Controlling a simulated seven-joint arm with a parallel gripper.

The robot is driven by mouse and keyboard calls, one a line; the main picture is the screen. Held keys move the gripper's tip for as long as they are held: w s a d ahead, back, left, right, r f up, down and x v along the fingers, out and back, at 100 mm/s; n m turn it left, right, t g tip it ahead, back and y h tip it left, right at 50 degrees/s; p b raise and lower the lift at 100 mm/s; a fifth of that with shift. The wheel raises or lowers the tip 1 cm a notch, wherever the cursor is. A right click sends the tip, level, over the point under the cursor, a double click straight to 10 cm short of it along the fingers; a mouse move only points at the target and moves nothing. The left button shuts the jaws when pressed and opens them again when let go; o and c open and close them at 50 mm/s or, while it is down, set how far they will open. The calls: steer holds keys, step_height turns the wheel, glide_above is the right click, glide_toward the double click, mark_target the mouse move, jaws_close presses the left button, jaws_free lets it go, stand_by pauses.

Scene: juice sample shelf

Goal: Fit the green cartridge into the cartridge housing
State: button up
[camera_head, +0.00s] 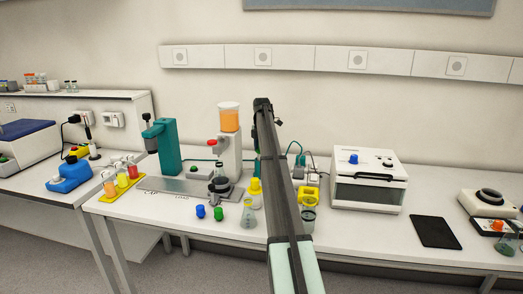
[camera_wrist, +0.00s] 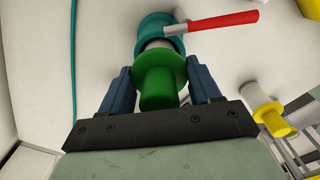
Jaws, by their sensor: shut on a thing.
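In the wrist view, the green cartridge (camera_wrist: 160,78) has a wide flange and sits between the blue fingers of my gripper (camera_wrist: 160,85), which is shut on it. Just beyond the flange is a pale grey-white section, then the teal round cartridge housing (camera_wrist: 150,25) with a red lever (camera_wrist: 225,22) pointing right. The cartridge is roughly in line with the housing. I cannot tell whether its far end is inside, touching or just short of it. In the head view, my arm hides the gripper and the held cartridge.
A yellow flanged piece (camera_wrist: 270,116) stands to the right in the wrist view. In the head view, a blue piece (camera_head: 200,211) and a green piece (camera_head: 219,214) stand near the front edge. A white boxy device (camera_head: 368,180) is right of my arm, with a black tablet (camera_head: 436,232) beyond.

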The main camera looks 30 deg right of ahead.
steer(key=shift+f, duration=1.3)
stand_by(0.5)
steer(key=shift+r, duration=0.15)
steer(key=shift+r, duration=3.35)
steer(key=shift+f, duration=2.55)
